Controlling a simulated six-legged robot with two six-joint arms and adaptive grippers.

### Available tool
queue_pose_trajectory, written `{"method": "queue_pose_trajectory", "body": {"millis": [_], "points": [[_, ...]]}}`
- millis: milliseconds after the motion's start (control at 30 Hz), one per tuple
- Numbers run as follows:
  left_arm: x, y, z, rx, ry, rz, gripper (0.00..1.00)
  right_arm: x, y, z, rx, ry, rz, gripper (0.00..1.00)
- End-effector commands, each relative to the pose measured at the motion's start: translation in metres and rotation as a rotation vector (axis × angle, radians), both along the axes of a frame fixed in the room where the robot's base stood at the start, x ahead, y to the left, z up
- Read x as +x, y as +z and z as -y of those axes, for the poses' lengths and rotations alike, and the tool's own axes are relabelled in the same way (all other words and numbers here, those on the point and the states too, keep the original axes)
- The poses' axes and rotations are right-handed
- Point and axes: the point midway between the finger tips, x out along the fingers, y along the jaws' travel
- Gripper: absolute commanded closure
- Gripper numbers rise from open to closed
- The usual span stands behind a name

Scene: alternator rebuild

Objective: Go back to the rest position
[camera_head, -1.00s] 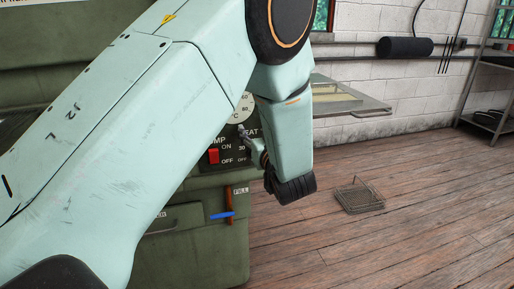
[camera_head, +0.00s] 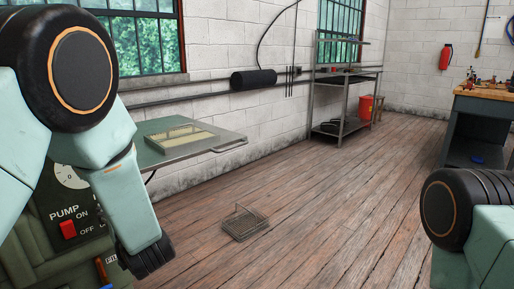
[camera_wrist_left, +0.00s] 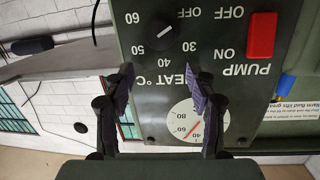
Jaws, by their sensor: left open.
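My left arm (camera_head: 85,120) is at the left of the head view, in front of a green machine with a control panel (camera_head: 60,200); its fingers are hidden there. In the left wrist view my left gripper (camera_wrist_left: 160,88) is open with nothing between its fingers. Behind the fingers is the panel, upside down, with a red pump switch (camera_wrist_left: 262,35), a heat knob (camera_wrist_left: 159,31) and a temperature dial (camera_wrist_left: 185,122). I cannot tell the gap to the panel. Part of my right arm (camera_head: 470,225) is at the right edge of the head view; its gripper is out of view.
A wire basket (camera_head: 245,223) lies on the open wooden floor. A grey table (camera_head: 215,143) with a shallow tray stands beyond the machine. Metal shelves (camera_head: 340,85), a red bucket (camera_head: 366,106) and a workbench (camera_head: 480,125) stand farther back.

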Motion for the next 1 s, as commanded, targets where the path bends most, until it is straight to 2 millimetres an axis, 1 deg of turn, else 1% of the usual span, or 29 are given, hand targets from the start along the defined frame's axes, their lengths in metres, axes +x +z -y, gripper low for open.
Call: {"method": "queue_pose_trajectory", "body": {"millis": [33, 67, 100, 167, 200, 267, 300, 367, 400, 467, 500, 567, 600, 667, 700, 800, 900, 1000], "points": [[-0.011, -0.027, 0.004, -0.023, -0.04, -0.082, 0.44, 0.0, 0.007, 0.0, 0.0, 0.0, 0.0, 1.0], [-0.017, -0.043, 0.007, -0.037, -0.067, -0.128, 0.44, 0.0, 0.009, 0.0, 0.0, 0.0, 0.0, 1.0], [-0.026, -0.064, 0.012, -0.057, -0.104, -0.189, 0.44, 0.0, 0.012, 0.0, 0.0, 0.0, 0.0, 1.0], [-0.044, -0.095, 0.02, -0.093, -0.156, -0.285, 0.44, 0.0, 0.016, 0.0, 0.0, 0.0, 0.0, 1.0], [-0.058, -0.115, 0.026, -0.118, -0.188, -0.349, 0.44, 0.0, 0.019, 0.0, 0.0, 0.0, 0.0, 1.0], [-0.082, -0.144, 0.035, -0.161, -0.236, -0.449, 0.44, 0.0, 0.023, 0.0, 0.0, 0.0, 0.0, 1.0], [-0.1, -0.161, 0.041, -0.189, -0.266, -0.515, 0.44, 0.0, 0.026, 0.0, 0.0, 0.0, 0.0, 1.0], [-0.129, -0.186, 0.051, -0.236, -0.307, -0.615, 0.44, 0.0, 0.03, 0.0, 0.0, 0.0, 0.0, 1.0], [-0.15, -0.2, 0.057, -0.267, -0.333, -0.68, 0.44, 0.0, 0.033, 0.0, 0.0, 0.0, 0.0, 1.0], [-0.184, -0.219, 0.067, -0.317, -0.37, -0.779, 0.44, 0.0, 0.037, 0.0, 0.0, 0.0, 0.0, 1.0], [-0.207, -0.23, 0.074, -0.35, -0.393, -0.843, 0.44, 0.0, 0.039, 0.0, 0.0, 0.0, 0.0, 1.0], [-0.243, -0.242, 0.083, -0.402, -0.424, -0.94, 0.44, 0.0, 0.043, 0.0, 0.0, 0.0, 0.0, 1.0], [-0.266, -0.249, 0.09, -0.435, -0.443, -1.0, 0.44, 0.0, 0.045, 0.0, 0.0, 0.0, 0.0, 1.0], [-0.299, -0.255, 0.098, -0.484, -0.468, -1.084, 0.44, 0.0, 0.049, 0.0, 0.0, 0.0, 0.0, 1.0], [-0.32, -0.257, 0.103, -0.513, -0.483, -1.137, 0.44, 0.0, 0.05, 0.0, 0.0, 0.0, 0.0, 1.0], [-0.36, -0.259, 0.114, -0.574, -0.511, -1.235, 0.44, 0.0, 0.054, 0.0, 0.0, 0.0, 0.0, 1.0], [-0.384, -0.258, 0.12, -0.608, -0.528, -1.295, 0.44, 0.0, 0.056, 0.0, 0.0, 0.0, 0.0, 1.0], [-0.394, -0.258, 0.122, -0.625, -0.535, -1.319, 0.44, 0.0, 0.056, 0.0, 0.0, 0.0, 0.0, 1.0]]}}
